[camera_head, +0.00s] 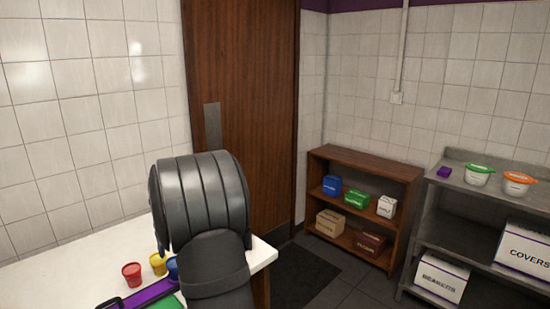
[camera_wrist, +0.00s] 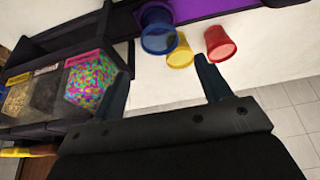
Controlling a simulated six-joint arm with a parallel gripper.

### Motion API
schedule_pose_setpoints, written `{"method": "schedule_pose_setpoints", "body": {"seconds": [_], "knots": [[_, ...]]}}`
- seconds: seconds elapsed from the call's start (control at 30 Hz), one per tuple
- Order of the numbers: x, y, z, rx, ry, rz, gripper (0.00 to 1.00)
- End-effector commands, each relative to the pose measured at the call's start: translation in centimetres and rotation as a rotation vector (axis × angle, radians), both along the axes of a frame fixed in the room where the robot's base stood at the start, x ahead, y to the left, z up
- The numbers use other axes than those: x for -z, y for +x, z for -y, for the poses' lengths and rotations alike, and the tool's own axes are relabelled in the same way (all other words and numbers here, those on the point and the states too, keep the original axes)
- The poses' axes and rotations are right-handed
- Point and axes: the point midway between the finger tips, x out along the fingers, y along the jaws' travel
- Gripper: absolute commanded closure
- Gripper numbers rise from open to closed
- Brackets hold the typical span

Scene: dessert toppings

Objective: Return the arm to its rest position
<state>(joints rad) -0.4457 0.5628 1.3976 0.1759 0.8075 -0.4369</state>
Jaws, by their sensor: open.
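My gripper (camera_wrist: 168,78) shows in the wrist view with its two fingers wide apart and nothing between them. Below and beyond the fingers is the white counter (camera_wrist: 160,95). In the head view my dark arm fills the middle and hides part of the counter (camera_head: 60,265); the gripper itself does not show there. A blue cup (camera_wrist: 158,38), a yellow cup (camera_wrist: 181,57) and a red cup (camera_wrist: 220,44) stand beyond the fingertips, apart from them. The red cup (camera_head: 132,274) and yellow cup (camera_head: 158,263) also show in the head view, left of my arm.
A topping holder with sprinkles (camera_wrist: 92,78) and darker and tan toppings is left in the wrist view. A purple-edged tray (camera_head: 150,293) lies on the counter. A wooden shelf (camera_head: 365,165) with boxes and a metal rack (camera_head: 480,205) stand to the right, apart from the counter.

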Motion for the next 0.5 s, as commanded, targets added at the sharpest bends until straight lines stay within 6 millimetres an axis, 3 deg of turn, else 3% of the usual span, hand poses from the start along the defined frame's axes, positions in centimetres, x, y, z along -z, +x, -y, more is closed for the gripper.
{"method": "schedule_pose_setpoints", "body": {"seconds": [0.03,0.5], "knots": [[1.8,0.2,-0.3,-0.002,-0.007,-0.013,0.29],[10.1,2.7,-2.8,-0.001,-0.006,-0.010,0.29]]}}
